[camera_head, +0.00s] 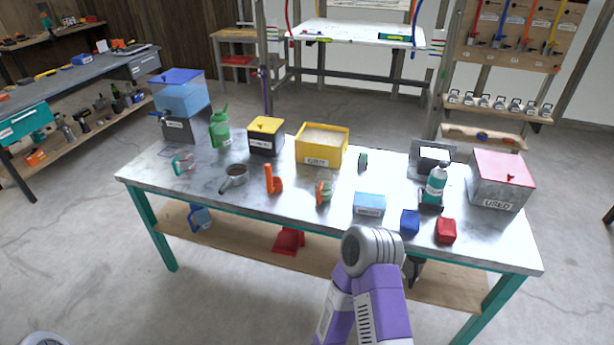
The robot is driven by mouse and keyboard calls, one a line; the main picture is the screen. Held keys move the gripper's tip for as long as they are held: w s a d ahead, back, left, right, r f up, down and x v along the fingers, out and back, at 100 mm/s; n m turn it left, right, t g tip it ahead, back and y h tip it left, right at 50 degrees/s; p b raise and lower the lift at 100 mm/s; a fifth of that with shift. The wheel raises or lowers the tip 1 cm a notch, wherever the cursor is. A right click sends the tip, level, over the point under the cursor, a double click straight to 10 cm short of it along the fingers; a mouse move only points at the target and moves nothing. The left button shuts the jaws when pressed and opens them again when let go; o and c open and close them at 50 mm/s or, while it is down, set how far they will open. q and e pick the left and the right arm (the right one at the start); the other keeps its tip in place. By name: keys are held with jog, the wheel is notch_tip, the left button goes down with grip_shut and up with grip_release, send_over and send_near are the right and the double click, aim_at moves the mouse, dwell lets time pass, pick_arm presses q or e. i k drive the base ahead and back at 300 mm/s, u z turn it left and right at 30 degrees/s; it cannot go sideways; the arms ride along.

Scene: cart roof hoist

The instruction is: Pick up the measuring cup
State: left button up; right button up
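A small clear cup (180,164) with a teal handle and red markings stands near the left end of the table; it looks like the measuring cup. It stands upright, apart from the things around it. My purple and grey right arm comes in at the bottom centre, in front of the table and far to the right of the cup. A dark part beside that arm, below the table edge, may be my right gripper (413,270); its fingers cannot be made out. My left gripper is out of view.
The table's front left is clear.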

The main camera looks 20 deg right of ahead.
aim_at(324, 179)
jog(key=z, duration=0.55)
jog(key=i, duration=0.85)
jog(key=z, duration=0.9)
